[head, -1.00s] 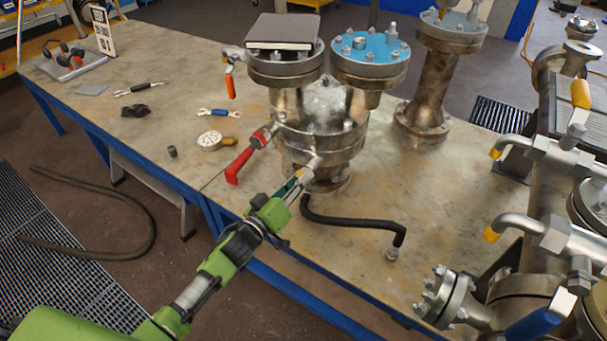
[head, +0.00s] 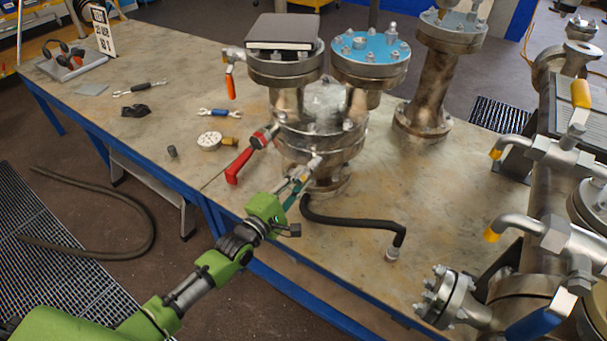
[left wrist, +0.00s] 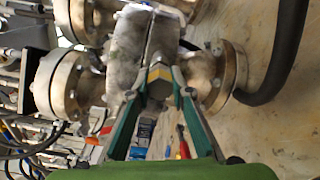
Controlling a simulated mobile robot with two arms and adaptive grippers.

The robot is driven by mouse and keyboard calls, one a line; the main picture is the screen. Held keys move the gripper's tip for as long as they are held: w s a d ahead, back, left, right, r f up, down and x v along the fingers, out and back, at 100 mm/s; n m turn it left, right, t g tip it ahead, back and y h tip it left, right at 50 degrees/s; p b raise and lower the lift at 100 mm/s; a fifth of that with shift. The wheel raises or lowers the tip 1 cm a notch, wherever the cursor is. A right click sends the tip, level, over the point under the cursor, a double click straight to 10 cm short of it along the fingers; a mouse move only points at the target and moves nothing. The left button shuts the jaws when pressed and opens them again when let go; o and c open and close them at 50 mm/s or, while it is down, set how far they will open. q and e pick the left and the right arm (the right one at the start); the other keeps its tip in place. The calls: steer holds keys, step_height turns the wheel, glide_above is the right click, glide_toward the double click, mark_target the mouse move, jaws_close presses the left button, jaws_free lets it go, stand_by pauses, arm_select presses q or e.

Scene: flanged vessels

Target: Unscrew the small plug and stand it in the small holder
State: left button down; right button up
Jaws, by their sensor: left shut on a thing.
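The small plug (left wrist: 158,88) shows in the left wrist view as a grey hexagonal head with a yellow edge. My left gripper (head: 299,186) is shut on it, with one green finger on each side. The plug is at the short side branch (head: 315,162) of the metal flanged vessel (head: 340,145). I cannot tell how far it sits in the thread. In the head view the fingers mostly hide it. A small dark cylinder (head: 172,151) stands on the table to the left; I cannot tell if it is the small holder. My right gripper is not in view.
A round gauge (head: 209,141) and wrenches (head: 219,112) lie on the table (head: 190,80). Pipes with valves (head: 555,235) stand at the right.

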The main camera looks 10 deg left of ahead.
mark_target(297, 182)
arm_select(q)
steer(key=shift+s, duration=0.2)
steer(key=shift+p+v, duration=0.5)
steer(key=shift+v, duration=0.5)
steer(key=shift+a, duration=0.1)
steer(key=shift+p+v, duration=0.8)
steer(key=shift+v, duration=1.15)
